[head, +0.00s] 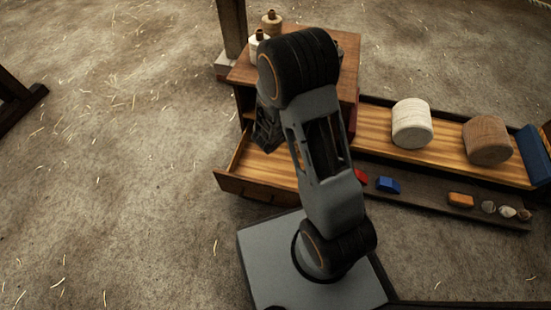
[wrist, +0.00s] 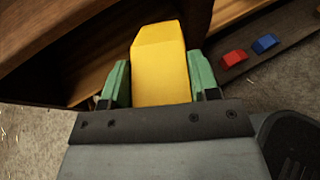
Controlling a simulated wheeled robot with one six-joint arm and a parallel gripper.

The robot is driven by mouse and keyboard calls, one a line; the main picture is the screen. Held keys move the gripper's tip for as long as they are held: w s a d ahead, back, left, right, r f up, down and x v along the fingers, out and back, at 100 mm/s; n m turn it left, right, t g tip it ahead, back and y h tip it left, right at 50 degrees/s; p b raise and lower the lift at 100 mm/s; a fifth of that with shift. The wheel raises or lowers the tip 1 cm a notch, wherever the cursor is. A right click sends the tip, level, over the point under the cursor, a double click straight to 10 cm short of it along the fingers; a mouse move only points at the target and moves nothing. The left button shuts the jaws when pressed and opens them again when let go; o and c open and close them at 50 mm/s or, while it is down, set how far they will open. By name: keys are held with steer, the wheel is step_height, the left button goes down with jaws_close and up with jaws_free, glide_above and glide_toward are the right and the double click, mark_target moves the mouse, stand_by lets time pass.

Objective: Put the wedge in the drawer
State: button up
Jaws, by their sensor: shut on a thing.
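The yellow wedge (wrist: 160,65) is between the green fingers of my gripper (wrist: 161,82) in the wrist view, with both fingers against its sides. The wedge does not show in the head view, where my arm covers much of the middle. The drawer (head: 262,166) is pulled out of the small wooden cabinet and its bare wooden floor shows. In the head view my gripper (head: 266,132) is above the drawer's back part, near the cabinet front. Dark wooden parts of the cabinet or drawer lie beyond the wedge in the wrist view.
Bottles (head: 271,22) stand on the cabinet top (head: 346,60). To the right, a wooden bench (head: 375,125) bears a white roll (head: 411,124) and a brown roll (head: 486,141). A lower ledge holds a red block (head: 360,177), a blue block (head: 388,185), an orange block (head: 461,200) and stones.

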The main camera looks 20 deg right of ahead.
steer(key=s+d+f+m+g+p, duration=0.1)
steer(key=s+d+f+m+g, duration=0.15)
steer(key=s+m+g, duration=0.45)
steer(key=s+d+f+m+g, duration=0.1)
steer(key=s+f+m+g, duration=0.3)
steer(key=s+m+g, duration=0.3)
steer(key=s+a+f+m+g+y+p, duration=0.1)
steer(key=a+f+m+g+y, duration=0.15)
steer(key=a+m+y, duration=0.55)
steer(key=s+a+f+m+g+y, duration=0.1)
steer(key=a+f+m+g+y, duration=0.15)
steer(key=a+m+y, duration=0.55)
steer(key=w+f+m+t+y+p, duration=0.1)
steer(key=w+f+m+t+y, duration=0.3)
steer(key=w+m+t+y, duration=0.75)
steer(key=w+d+f+m+t+h+b, duration=0.1)
steer(key=w+f+m+t+b, duration=0.1)
steer(key=f, duration=0.2)
steer(key=w+d+f+m+t+h+b, duration=0.1)
steer(key=w+f+m+t+h+b, duration=0.1)
steer(key=f, duration=0.3)
steer(key=w+f+m+t+h+b, duration=0.2)
steer(key=w+f+m+t+b, duration=0.1)
steer(key=f+m, duration=0.1)
steer(key=shift+w+d+f+t, duration=0.1)
steer(key=shift+d+f+t, duration=0.25)
steer(key=shift+d+f, duration=0.1)
steer(key=shift+f+b, duration=1.15)
steer(key=shift+f, duration=0.8)
steer(key=shift+r, duration=0.1)
